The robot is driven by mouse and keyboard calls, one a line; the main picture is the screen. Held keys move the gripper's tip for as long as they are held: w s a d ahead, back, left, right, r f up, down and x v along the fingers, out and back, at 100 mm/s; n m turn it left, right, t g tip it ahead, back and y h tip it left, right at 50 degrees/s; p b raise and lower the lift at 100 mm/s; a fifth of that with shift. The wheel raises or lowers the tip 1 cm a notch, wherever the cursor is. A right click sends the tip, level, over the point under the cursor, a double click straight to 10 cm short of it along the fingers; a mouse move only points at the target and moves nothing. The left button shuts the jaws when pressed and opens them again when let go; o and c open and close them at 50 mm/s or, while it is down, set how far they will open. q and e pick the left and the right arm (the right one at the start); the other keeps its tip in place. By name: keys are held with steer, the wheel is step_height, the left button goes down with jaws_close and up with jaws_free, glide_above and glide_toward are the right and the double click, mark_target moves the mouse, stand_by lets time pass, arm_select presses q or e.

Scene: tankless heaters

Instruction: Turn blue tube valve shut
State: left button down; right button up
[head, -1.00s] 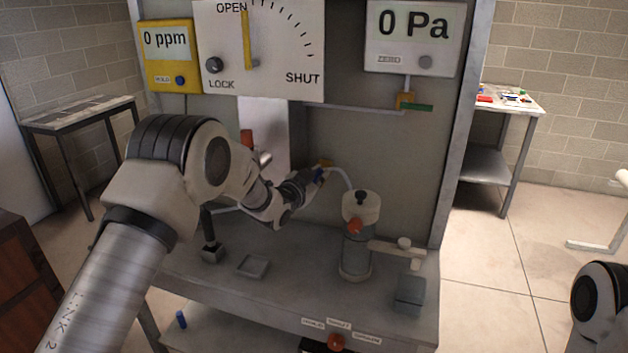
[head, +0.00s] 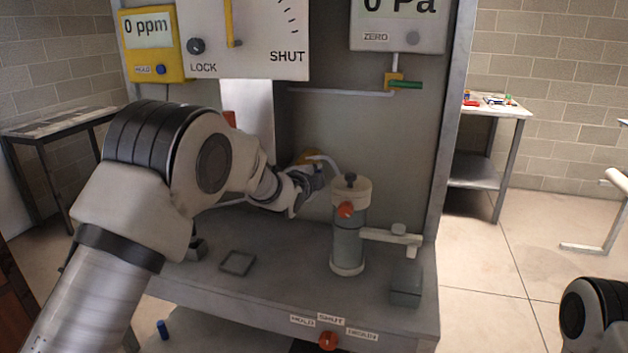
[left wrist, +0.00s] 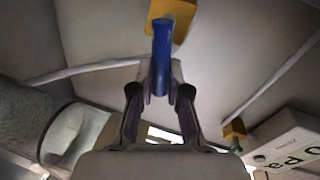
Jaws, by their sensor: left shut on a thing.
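The blue valve handle (left wrist: 161,50) hangs from a yellow valve body (left wrist: 175,14) in the left wrist view. My left gripper (left wrist: 160,82) is shut on the handle's lower end, with the fingertips on either side of it. In the head view my left gripper (head: 308,182) is at the back panel, just below the yellow valve body (head: 308,157), and mostly hides the blue handle there. A pale tube (head: 328,160) runs from the valve towards the canister. My right gripper is out of view.
A grey canister (head: 347,240) with a white top and orange knob stands right of my left gripper. A yellow valve with a green handle (head: 405,85) is on the panel under the Pa gauge (head: 400,22). A small tray (head: 237,262) lies on the bench (head: 290,285).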

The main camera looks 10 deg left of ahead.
arm_select(q)
steer(key=shift+f+m+y+b, duration=0.3)
steer(key=shift+m+b, duration=0.3)
steer(key=shift+m, duration=0.2)
steer(key=shift+r, duration=0.1)
steer(key=c, duration=1.4)
jaws_free()
steer(key=shift+o, duration=1.3)
steer(key=shift+w+a+f, duration=0.15)
steer(key=shift+w+f, duration=0.05)
steer(key=shift+f, duration=0.05)
steer(key=shift+s+r, duration=0.15)
steer(key=shift+s, duration=0.2)
steer(key=s+r, duration=0.2)
steer(key=s, duration=0.9)
steer(key=shift+a, duration=0.25)
